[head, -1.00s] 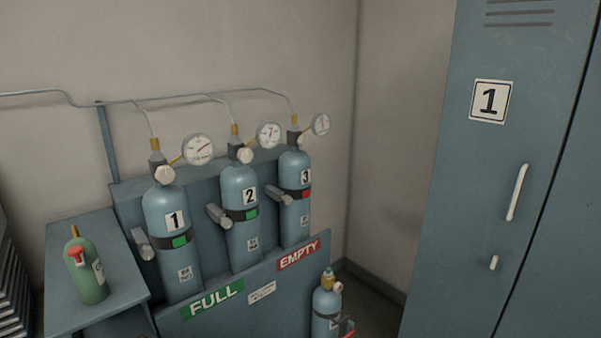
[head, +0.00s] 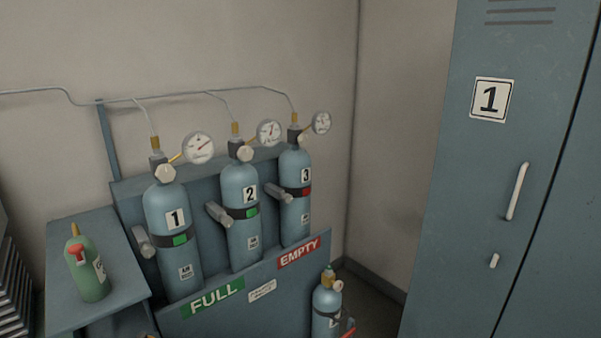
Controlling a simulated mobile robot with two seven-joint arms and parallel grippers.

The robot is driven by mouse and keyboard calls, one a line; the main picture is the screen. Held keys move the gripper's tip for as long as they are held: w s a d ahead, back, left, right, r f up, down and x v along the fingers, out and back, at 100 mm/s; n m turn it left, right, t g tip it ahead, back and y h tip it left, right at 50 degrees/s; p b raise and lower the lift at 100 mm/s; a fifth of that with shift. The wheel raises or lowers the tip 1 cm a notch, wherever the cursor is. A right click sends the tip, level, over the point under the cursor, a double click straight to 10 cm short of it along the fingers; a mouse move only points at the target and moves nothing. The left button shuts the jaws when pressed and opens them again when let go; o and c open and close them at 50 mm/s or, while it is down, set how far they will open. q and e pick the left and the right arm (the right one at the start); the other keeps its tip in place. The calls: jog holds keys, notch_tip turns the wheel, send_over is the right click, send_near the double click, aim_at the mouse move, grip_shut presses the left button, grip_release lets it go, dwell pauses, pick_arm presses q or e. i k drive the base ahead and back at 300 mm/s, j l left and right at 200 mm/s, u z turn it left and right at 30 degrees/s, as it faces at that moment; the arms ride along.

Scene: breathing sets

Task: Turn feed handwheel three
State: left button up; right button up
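Three blue-grey cylinders stand upright in a rack, numbered 1 (head: 172,240), 2 (head: 241,215) and 3 (head: 295,215). Each has a valve, a round gauge and a thin pipe at its top. Similar pale handwheels show on cylinder one (head: 166,173) and cylinder two (head: 245,153). Cylinders 1 and 2 have green tags; cylinder 3 has a red tag (head: 306,192). Neither of my grippers is in view.
The rack's front panel (head: 320,260) carries FULL and EMPTY signs. A small green cylinder (head: 91,280) stands on a side bench at left. A smaller blue cylinder (head: 326,303) stands at the rack's right front. A tall locker marked 1 (head: 470,200) fills the right.

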aim_at(304, 139)
jog(key=u, duration=1.05)
jog(key=i+l+u, duration=0.1)
jog(key=l, duration=0.25)
jog(key=i+l+u, duration=0.1)
jog(key=i+l, duration=0.2)
jog(key=l, duration=0.05)
